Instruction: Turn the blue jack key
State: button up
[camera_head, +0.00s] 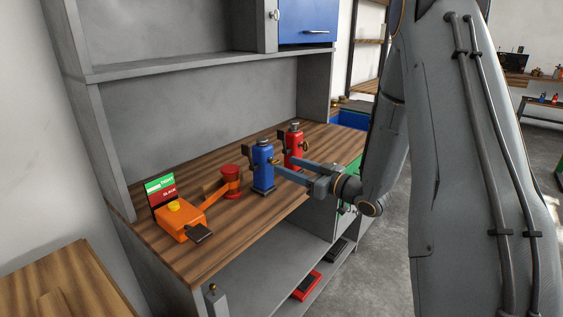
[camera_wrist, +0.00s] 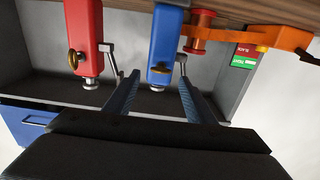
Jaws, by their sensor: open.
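The blue jack (camera_head: 263,172) stands upright on the wooden bench top, and its body shows upside down in the wrist view (camera_wrist: 166,30). Its key (camera_wrist: 159,68) is a small brass-coloured round piece on the jack's side. My gripper (camera_head: 289,166) is open and empty, to the right of the blue jack in the head view. In the wrist view my two fingers (camera_wrist: 158,80) point toward the blue jack, with the key seen between their tips. I see no contact between fingers and key. The exact gap is hard to tell.
A red jack (camera_head: 293,148) stands close behind the blue one, near my fingers. An orange device (camera_head: 180,222) with a red spool (camera_head: 231,182) and a red-green sign (camera_head: 161,190) are on the left. The bench front (camera_head: 205,272) is bare. A grey shelf (camera_head: 180,65) hangs above.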

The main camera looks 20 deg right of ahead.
aim_at(279, 162)
jog(key=shift+p+x, duration=0.35)
jog(key=shift+x, duration=1.95)
jog(key=shift+c, duration=0.3)
jog(key=shift+d, duration=0.1)
jog(key=c, duration=1)
